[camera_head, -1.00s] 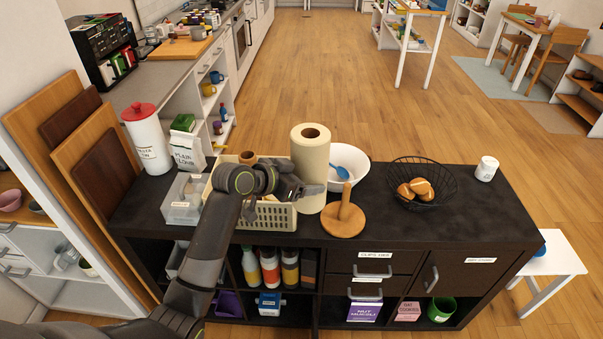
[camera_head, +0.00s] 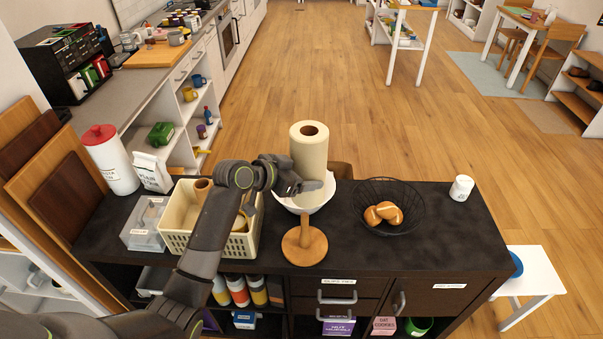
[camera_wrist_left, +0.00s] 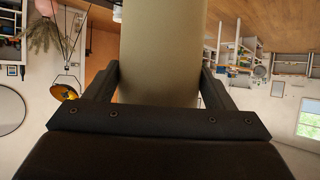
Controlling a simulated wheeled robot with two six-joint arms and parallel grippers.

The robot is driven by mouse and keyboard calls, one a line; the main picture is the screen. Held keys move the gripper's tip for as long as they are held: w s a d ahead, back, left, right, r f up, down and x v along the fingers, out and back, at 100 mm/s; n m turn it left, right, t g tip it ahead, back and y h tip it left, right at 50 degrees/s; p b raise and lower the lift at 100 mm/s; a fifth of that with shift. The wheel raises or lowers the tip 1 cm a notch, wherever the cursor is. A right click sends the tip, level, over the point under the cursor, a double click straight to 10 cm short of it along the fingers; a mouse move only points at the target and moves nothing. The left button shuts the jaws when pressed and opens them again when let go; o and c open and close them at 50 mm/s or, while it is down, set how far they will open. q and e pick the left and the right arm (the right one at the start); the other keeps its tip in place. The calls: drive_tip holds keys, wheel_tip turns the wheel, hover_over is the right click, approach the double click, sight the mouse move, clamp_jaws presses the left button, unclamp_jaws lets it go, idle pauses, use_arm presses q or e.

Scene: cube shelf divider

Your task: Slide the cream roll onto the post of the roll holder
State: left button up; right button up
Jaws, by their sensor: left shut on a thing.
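The cream roll (camera_head: 309,148) is upright, with its dark core hole facing up. My left gripper (camera_head: 306,185) is shut on its lower part. The roll appears behind the roll holder, in front of or above the white bowl. In the left wrist view the roll (camera_wrist_left: 160,50) fills the space between the two fingers (camera_wrist_left: 158,88). The wooden roll holder (camera_head: 304,246) stands on the dark counter near its front edge, its post (camera_head: 305,228) upright and bare. The roll's lower end is apart from the post. My right gripper is not in view.
A white bowl (camera_head: 318,205) sits behind the holder. A black wire basket with bread rolls (camera_head: 419,212) is to the right. A cream crate (camera_head: 243,245) and a clear box (camera_head: 142,238) are to the left. The counter's right part (camera_head: 450,230) is mostly clear.

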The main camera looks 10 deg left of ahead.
use_arm(q)
drive_tip(key=shift+s+a, duration=0.3)
drive_tip(key=shift+s, duration=0.1)
drive_tip(key=shift+f, duration=0.25)
wheel_tip(320, 180, down, 3)
drive_tip(key=b, duration=0.3)
drive_tip(key=shift+f, duration=0.15)
drive_tip(key=shift+f+b, duration=0.45)
drive_tip(key=shift+f, duration=0.25)
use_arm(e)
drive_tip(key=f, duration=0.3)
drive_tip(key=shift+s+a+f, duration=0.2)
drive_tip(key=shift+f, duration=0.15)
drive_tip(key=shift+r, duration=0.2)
use_arm(q)
wheel_tip(320, 180, down, 12)
drive_tip(key=b, duration=0.8)
drive_tip(key=shift+b, duration=0.4)
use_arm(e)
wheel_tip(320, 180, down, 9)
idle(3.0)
